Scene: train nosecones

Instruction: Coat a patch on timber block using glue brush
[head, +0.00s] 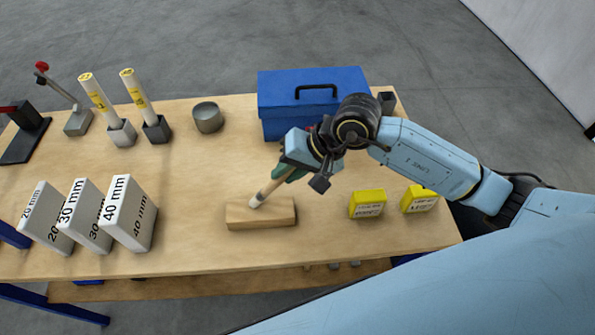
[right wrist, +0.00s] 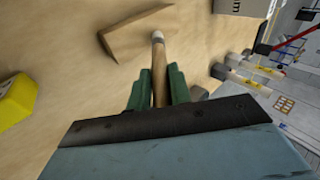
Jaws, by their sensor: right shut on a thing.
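The timber block (head: 262,219) lies near the front middle of the wooden table. It also shows at the top of the right wrist view (right wrist: 135,37). My right gripper (head: 290,172) is shut on the handle of the glue brush (head: 267,188), above and to the right of the block. The brush is tilted, and its pale tip meets or hovers just over the block's top; I cannot tell which. In the right wrist view the brush (right wrist: 158,68) runs out between the green fingers. No coated patch can be made out. My left gripper is not in view.
A blue toolbox (head: 285,112) stands behind my right gripper. Yellow blocks (head: 367,204) sit to the right of the timber. A grey round tin (head: 208,117) is at the back. White size-marked blocks (head: 128,213) stand at the left. The table between tin and timber is clear.

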